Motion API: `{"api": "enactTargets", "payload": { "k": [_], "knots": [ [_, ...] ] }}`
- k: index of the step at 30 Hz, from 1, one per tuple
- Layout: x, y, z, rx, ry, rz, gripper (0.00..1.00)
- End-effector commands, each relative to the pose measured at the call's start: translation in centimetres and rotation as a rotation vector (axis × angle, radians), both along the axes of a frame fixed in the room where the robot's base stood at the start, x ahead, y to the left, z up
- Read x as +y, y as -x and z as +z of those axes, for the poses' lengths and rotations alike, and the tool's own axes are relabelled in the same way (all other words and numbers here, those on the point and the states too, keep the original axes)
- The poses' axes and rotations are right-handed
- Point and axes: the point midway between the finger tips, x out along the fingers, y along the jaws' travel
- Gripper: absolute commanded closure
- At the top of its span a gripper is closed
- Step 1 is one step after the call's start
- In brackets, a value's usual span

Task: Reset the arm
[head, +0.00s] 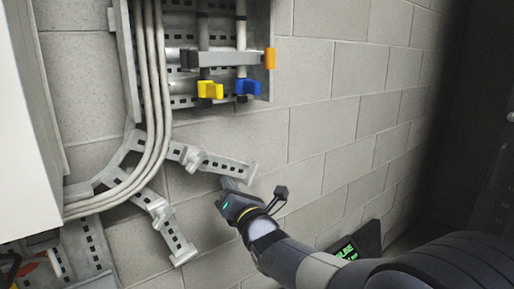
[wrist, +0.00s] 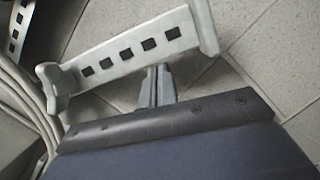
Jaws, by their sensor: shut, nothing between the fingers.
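My gripper (head: 231,186) is in front of the block wall, at the end of my arm, which comes in from the lower right in the head view. Its fingers are shut together and empty in the wrist view (wrist: 157,84). The tips are close to a slotted grey metal bracket arm (head: 228,166), which also spans the upper part of the wrist view (wrist: 130,58). I cannot tell whether the tips touch it.
A second slotted bracket arm (head: 167,221) angles down to the left. Grey cables (head: 160,110) curve down beside the brackets. Above is a panel with a yellow handle (head: 210,90) and a blue handle (head: 247,88). The wall (head: 330,130) to the right is bare.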

Motion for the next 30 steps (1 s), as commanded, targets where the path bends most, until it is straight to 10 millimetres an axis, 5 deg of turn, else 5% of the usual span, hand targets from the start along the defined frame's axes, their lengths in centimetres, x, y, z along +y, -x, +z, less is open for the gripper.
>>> {"api": "enactTargets", "payload": {
  "k": [19,30],
  "knots": [
    [-0.2,0.2,-0.2,0.000,0.000,-0.001,1.00],
    [-3.0,5.4,-1.3,-0.002,0.000,-0.001,1.00]
  ]
}}
